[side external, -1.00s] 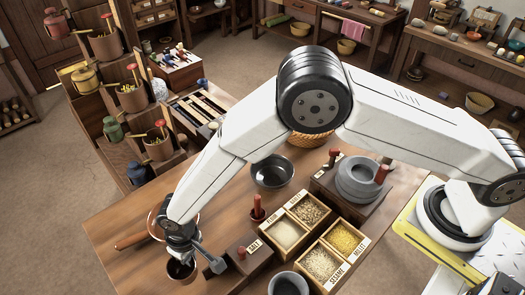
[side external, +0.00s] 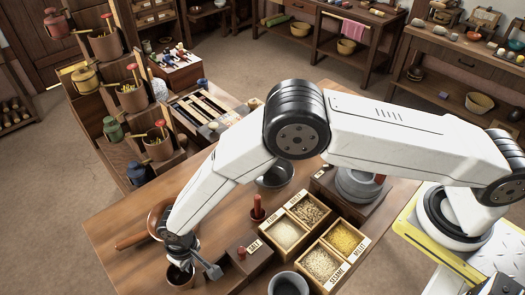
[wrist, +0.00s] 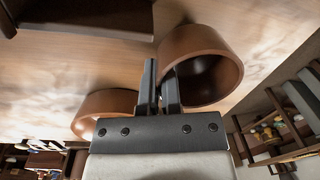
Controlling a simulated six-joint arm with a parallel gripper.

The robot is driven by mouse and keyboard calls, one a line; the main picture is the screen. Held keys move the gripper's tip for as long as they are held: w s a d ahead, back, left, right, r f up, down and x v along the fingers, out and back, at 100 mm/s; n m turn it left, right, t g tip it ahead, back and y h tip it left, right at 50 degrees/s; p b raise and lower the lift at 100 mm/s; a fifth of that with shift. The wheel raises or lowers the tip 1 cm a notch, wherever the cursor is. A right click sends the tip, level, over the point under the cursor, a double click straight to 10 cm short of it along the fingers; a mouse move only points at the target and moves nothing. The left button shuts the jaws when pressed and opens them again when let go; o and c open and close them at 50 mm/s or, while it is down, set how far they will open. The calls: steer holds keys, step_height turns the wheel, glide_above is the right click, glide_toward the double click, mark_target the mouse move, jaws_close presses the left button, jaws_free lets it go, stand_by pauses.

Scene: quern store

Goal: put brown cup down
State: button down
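The brown cup (side external: 179,279) is at the near left of the wooden table, below my gripper (side external: 181,262) in the side view. In the wrist view the cup (wrist: 218,70) shows its open mouth and dark inside. My gripper (wrist: 160,88) has its two fingers close together at the cup's rim, with the wall seemingly pinched between them. The cup looks roughly upright in the side view. I cannot tell whether its base touches the table.
A round brown vessel with a wooden handle (side external: 132,240) lies just behind my gripper. A salt box (side external: 243,255), labelled grain trays (side external: 318,240) and a grey bowl (side external: 288,284) stand to the right. Bare tabletop (side external: 113,216) lies to the left.

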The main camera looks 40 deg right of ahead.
steer(key=shift+f, duration=0.1)
steer(key=c, duration=0.8)
jaws_free()
steer(key=shift+w+d+r, duration=0.1)
steer(key=shift+d+r, duration=0.1)
steer(key=shift+r, duration=2.85)
steer(key=shift+d+r, duration=0.15)
steer(key=shift+r, duration=2.9)
